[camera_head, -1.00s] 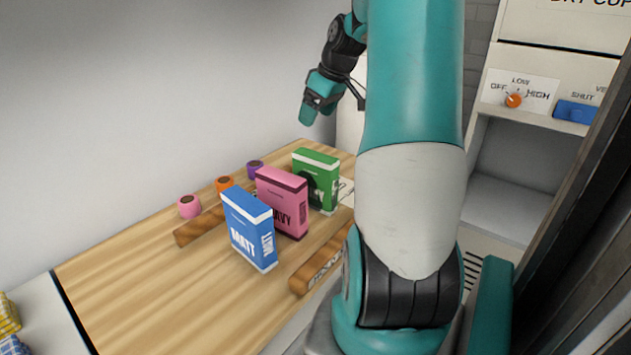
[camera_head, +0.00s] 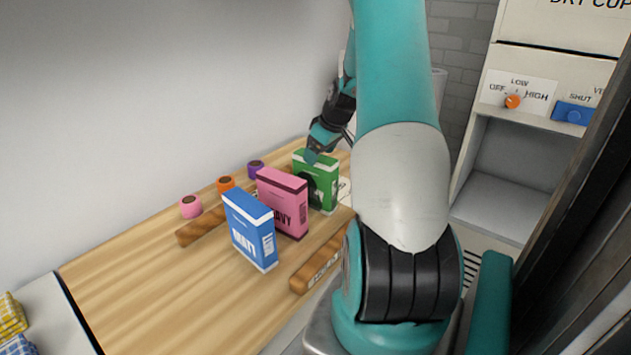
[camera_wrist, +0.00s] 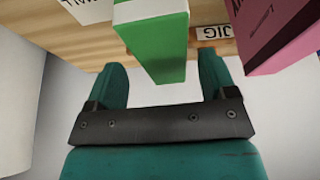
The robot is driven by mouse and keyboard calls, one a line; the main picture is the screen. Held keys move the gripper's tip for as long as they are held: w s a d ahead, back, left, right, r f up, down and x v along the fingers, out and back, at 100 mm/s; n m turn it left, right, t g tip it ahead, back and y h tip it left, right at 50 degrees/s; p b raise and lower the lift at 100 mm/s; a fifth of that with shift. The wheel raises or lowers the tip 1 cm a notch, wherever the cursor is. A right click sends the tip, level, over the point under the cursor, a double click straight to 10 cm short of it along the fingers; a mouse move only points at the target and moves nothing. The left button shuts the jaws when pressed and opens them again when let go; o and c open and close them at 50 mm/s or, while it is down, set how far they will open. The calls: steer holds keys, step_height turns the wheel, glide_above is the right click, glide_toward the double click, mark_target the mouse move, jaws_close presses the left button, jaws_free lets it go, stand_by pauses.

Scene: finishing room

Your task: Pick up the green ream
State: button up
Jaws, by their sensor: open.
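The green ream (camera_head: 325,182) stands upright on the wooden bench at the far end of a row of reams. My gripper (camera_head: 312,158) is above its top edge in the head view, coming down from behind. In the wrist view the green ream (camera_wrist: 157,40) reaches toward the space between my two open fingers (camera_wrist: 165,80). The fingers are apart and nothing is held. Whether they touch the ream cannot be told. Part of the ream's top is hidden by my gripper in the head view.
The pink ream (camera_head: 282,203) stands close beside the green one, and the blue ream (camera_head: 249,229) is nearer. Pink, orange and purple rolls (camera_head: 190,207) line the wall side. A wooden bar (camera_head: 318,262) lies along the front. The bench's near left is clear.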

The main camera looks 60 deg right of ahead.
mark_target(315, 182)
steer(key=x, duration=0.2)
steer(key=p+x, duration=0.1)
steer(key=x, duration=0.1)
steer(key=shift+w+a+f, duration=0.1)
steer(key=shift+w+a, duration=0.05)
steer(key=shift+a, duration=0.05)
steer(key=shift+f, duration=0.25)
steer(key=shift+r, duration=0.1)
jaws_close()
